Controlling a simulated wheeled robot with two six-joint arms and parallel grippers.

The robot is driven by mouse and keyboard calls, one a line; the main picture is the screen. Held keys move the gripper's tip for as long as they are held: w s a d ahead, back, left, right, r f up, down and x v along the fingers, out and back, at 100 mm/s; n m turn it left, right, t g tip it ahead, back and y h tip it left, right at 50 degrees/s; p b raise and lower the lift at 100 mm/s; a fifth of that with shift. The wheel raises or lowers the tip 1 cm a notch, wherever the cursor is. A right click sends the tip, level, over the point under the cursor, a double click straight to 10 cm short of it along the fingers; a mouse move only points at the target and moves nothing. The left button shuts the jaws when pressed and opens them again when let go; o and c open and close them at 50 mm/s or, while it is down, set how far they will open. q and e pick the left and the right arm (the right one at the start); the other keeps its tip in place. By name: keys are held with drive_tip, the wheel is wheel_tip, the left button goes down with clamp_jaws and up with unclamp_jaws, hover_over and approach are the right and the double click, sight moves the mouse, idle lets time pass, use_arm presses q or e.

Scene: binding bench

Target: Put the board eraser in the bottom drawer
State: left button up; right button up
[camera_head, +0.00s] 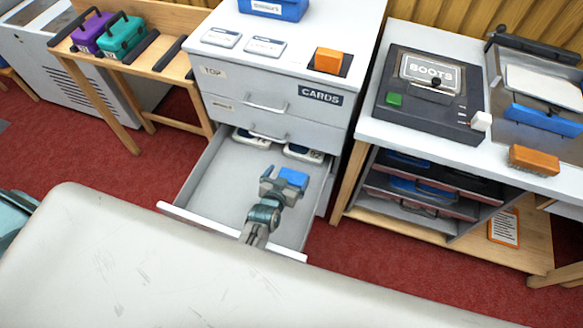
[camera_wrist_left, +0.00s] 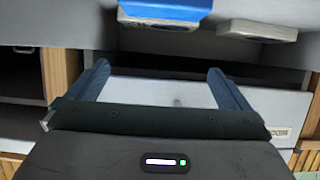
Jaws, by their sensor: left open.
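The bottom drawer (camera_head: 199,186) of the white cabinet is pulled out. My left gripper (camera_head: 279,181) is over the drawer beside the blue block. In the left wrist view its two fingers (camera_wrist_left: 158,82) are spread with nothing between them, and the block is apart from them. My right gripper is not in view.
Pale-and-dark items (camera_head: 304,153) lie at the drawer's back. An orange block (camera_head: 328,60) sits on the cabinet top, and another orange block (camera_head: 534,160) on the right bench. A shelf unit (camera_head: 410,215) stands right of the drawer. A pale surface (camera_head: 230,270) lies in front.

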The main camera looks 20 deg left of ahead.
use_arm(q)
drive_tip(key=shift+v, duration=1.25)
